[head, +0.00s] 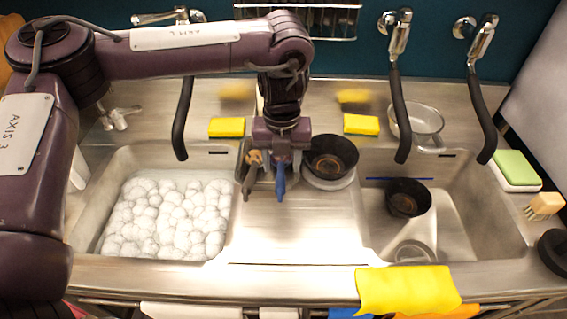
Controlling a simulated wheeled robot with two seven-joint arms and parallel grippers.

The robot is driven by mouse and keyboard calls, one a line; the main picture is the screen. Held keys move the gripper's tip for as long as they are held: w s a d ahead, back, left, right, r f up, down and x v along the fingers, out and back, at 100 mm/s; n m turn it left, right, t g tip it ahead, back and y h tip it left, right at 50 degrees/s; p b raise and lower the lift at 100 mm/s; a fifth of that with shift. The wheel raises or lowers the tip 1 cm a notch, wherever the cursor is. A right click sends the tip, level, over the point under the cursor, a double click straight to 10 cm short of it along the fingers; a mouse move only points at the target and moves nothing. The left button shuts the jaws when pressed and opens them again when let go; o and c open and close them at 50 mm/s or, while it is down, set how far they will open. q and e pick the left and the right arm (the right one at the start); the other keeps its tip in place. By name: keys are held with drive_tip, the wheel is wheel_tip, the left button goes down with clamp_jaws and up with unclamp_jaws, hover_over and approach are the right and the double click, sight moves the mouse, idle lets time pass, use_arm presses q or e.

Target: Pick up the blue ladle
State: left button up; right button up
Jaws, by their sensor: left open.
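My left gripper (264,188) reaches down from its arm over the steel counter between the two basins. It is open, with its tips pointing down. A short, blue, tapered piece (281,180) shows at its right side; I cannot tell whether it is a finger or part of a ladle. A thin blue bar (400,178) lies along the back of the right basin; I cannot tell what it is. No ladle bowl shows clearly. My right gripper is not in view.
The left basin (88,228) is full of white foam. A black bowl (331,150) stands right of the gripper. The right basin (500,215) holds a dark bowl (408,190). Yellow sponges (227,127) (362,124) and black-hosed taps (398,95) line the back. A yellow cloth (405,290) hangs in front.

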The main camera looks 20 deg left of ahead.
sight(280, 180)
use_arm(q)
drive_tip(key=shift+s+f, duration=0.2)
drive_tip(key=shift+f, duration=0.4)
drive_tip(key=shift+s+f, duration=0.15)
drive_tip(key=shift+f, duration=0.1)
drive_tip(key=f+p, duration=0.1)
drive_tip(key=f, duration=0.3)
drive_tip(key=shift+w+a+f+p, duration=0.1)
drive_tip(key=shift+w+f+p, duration=0.1)
drive_tip(key=shift+p, duration=0.2)
drive_tip(key=shift+f, duration=0.4)
clamp_jaws()
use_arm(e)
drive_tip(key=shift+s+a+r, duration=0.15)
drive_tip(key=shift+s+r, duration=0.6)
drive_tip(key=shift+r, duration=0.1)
